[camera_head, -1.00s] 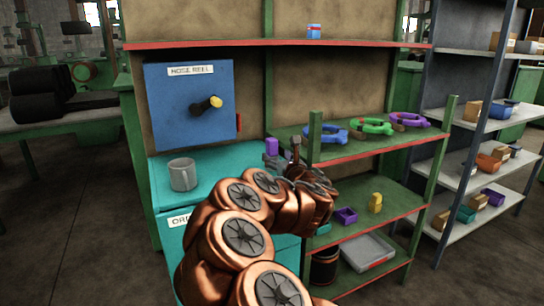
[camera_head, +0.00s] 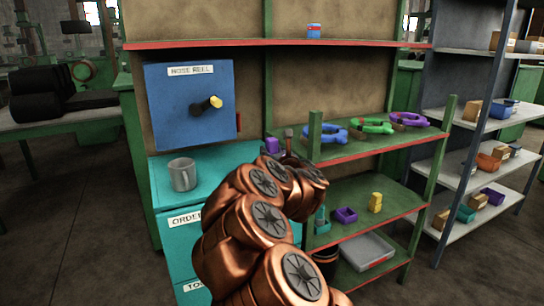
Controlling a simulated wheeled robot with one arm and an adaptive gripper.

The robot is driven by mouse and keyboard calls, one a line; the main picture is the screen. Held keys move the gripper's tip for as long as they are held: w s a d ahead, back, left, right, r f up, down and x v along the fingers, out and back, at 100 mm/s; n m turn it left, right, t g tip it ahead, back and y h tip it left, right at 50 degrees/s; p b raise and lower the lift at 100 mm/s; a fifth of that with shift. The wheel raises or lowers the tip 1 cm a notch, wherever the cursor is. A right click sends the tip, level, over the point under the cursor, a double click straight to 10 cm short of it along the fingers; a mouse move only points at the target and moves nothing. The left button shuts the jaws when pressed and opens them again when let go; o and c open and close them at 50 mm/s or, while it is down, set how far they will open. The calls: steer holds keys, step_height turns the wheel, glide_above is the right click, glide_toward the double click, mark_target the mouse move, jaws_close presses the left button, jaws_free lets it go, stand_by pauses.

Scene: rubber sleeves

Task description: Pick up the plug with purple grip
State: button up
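A small purple block-shaped piece (camera_head: 271,145), which may be the purple grip of the plug, stands at the back right of the teal cabinet top (camera_head: 222,160). Its lower part is hidden behind my copper-coloured arm. A thin dark upright part, seemingly of my gripper (camera_head: 289,139), shows just right of the purple piece. The rest of the gripper is hidden behind my arm links, so its opening and any contact with the purple piece cannot be seen.
A grey mug (camera_head: 182,174) stands on the cabinet's left. A blue hose reel panel (camera_head: 190,105) rises behind it. A green post (camera_head: 315,137) and a shelf with blue, green and purple clamp-like items (camera_head: 372,126) are on the right.

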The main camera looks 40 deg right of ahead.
jaws_close()
steer(key=shift+r, duration=0.1)
